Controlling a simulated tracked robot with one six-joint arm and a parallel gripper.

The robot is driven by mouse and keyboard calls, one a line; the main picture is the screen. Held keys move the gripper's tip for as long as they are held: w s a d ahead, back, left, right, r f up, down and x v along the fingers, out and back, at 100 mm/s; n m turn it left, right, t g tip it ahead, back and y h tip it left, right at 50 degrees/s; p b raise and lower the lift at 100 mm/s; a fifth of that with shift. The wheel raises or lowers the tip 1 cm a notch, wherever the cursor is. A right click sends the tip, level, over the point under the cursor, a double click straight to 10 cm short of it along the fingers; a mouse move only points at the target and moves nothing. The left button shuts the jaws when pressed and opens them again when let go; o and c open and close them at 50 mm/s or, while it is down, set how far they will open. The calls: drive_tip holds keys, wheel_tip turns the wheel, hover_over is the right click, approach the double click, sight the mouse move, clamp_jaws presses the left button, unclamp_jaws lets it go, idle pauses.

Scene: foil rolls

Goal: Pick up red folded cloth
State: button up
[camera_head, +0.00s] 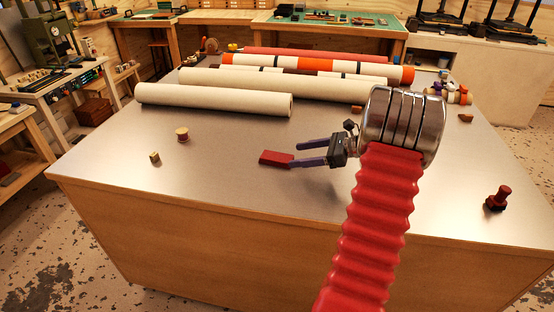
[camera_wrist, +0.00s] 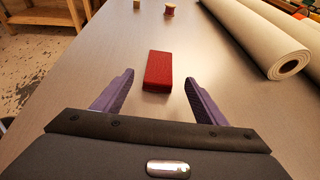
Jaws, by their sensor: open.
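The red folded cloth (camera_head: 276,158) is a small flat red block lying on the grey table top. It shows whole in the wrist view (camera_wrist: 158,71), a little beyond the fingertips and roughly centred between them. My gripper (camera_head: 298,152) has purple fingers that are spread apart and empty. In the wrist view my gripper (camera_wrist: 157,78) has one finger on each side of the cloth's near end. In the head view the fingers point left toward the cloth. Whether a finger touches the cloth, I cannot tell.
A cream roll (camera_head: 215,99) lies behind the cloth, with more rolls beyond it. A thread spool (camera_head: 182,134) and a small wooden block (camera_head: 154,158) stand to the left. A dark red object (camera_head: 498,197) stands at the far right. The table around the cloth is clear.

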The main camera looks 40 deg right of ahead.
sight(281, 157)
drive_tip(key=shift+x, duration=1.15)
drive_tip(key=shift+x, duration=2.6)
drive_tip(key=shift+r, duration=0.1)
drive_tip(key=shift+c, duration=0.5)
drive_tip(key=c, duration=1)
